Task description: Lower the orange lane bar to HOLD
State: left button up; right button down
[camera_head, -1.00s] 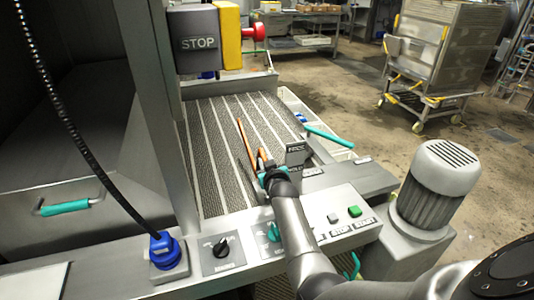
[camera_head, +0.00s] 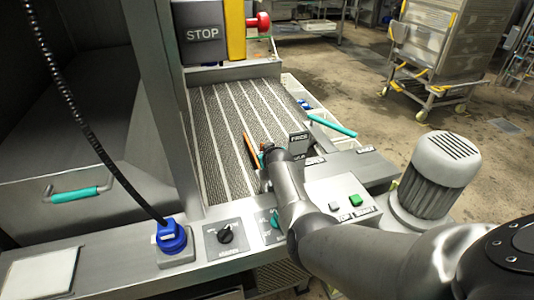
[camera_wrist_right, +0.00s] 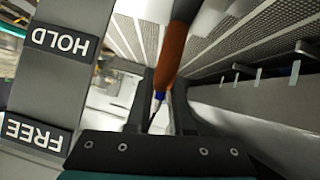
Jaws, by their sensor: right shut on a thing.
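The orange lane bar (camera_head: 250,150) shows in the head view above the slatted belt, running away from my right gripper (camera_head: 266,152). In the right wrist view the bar (camera_wrist_right: 171,52) comes down from the top between the fingers of my right gripper (camera_wrist_right: 163,102), which is shut on its end. An upright post beside it carries a HOLD label (camera_wrist_right: 60,43) and a FREE label (camera_wrist_right: 36,132), both upside down in that view. In the head view the FREE plate (camera_head: 299,137) stands just right of the gripper; the HOLD label is mostly hidden by my arm. My left gripper is not in view.
The slatted belt (camera_head: 222,125) lies behind a panel with a black knob (camera_head: 226,235) and a green button (camera_head: 355,200). A motor (camera_head: 440,160) stands at the right, near my arm. A teal handle (camera_head: 332,126) sticks out beyond the belt.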

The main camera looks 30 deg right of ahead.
jog(key=shift+s+f, duration=0.1)
jog(key=shift+f, duration=0.05)
jog(key=c, duration=0.8)
grip_release()
jog(key=shift+s+a+r+p, duration=0.2)
jog(key=shift+s+r+p, duration=0.2)
jog(key=shift+p, duration=0.2)
jog(key=p+v, duration=0.6)
jog(key=v, duration=0.8)
jog(key=shift+f, duration=0.1)
